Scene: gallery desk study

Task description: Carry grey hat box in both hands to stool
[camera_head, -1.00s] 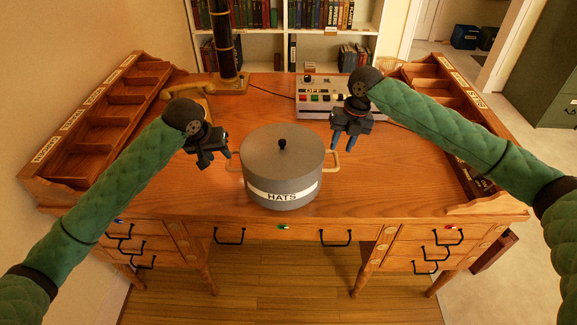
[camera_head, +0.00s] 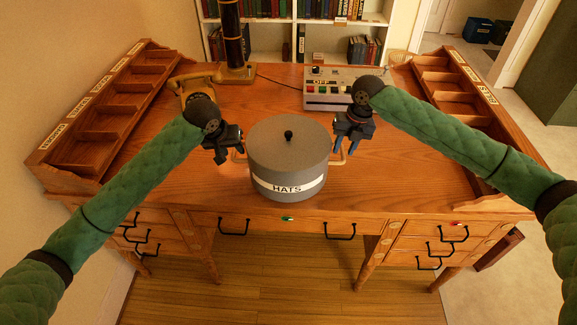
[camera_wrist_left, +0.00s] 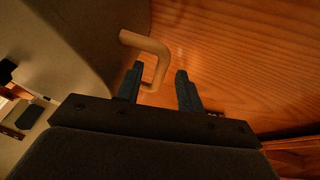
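The grey hat box (camera_head: 288,165) stands upright on the wooden desk, with a "HATS" label in front, a black lid knob and a tan handle on each side. My left gripper (camera_head: 226,156) is at the box's left handle (camera_head: 239,156). In the left wrist view my left gripper (camera_wrist_left: 158,88) is open, with the handle (camera_wrist_left: 152,50) reaching in between its fingers near the left one. My right gripper (camera_head: 345,150) is at the right handle (camera_head: 339,158); whether its fingers have closed on it is too small to tell. The stool is not in view.
The desk (camera_head: 420,180) has pigeonhole trays (camera_head: 110,115) on both sides. A telephone (camera_head: 195,85), a dark column (camera_head: 233,40) and a button console (camera_head: 335,90) stand behind the box. Wooden floor (camera_head: 290,270) shows below the desk; a bookshelf is behind.

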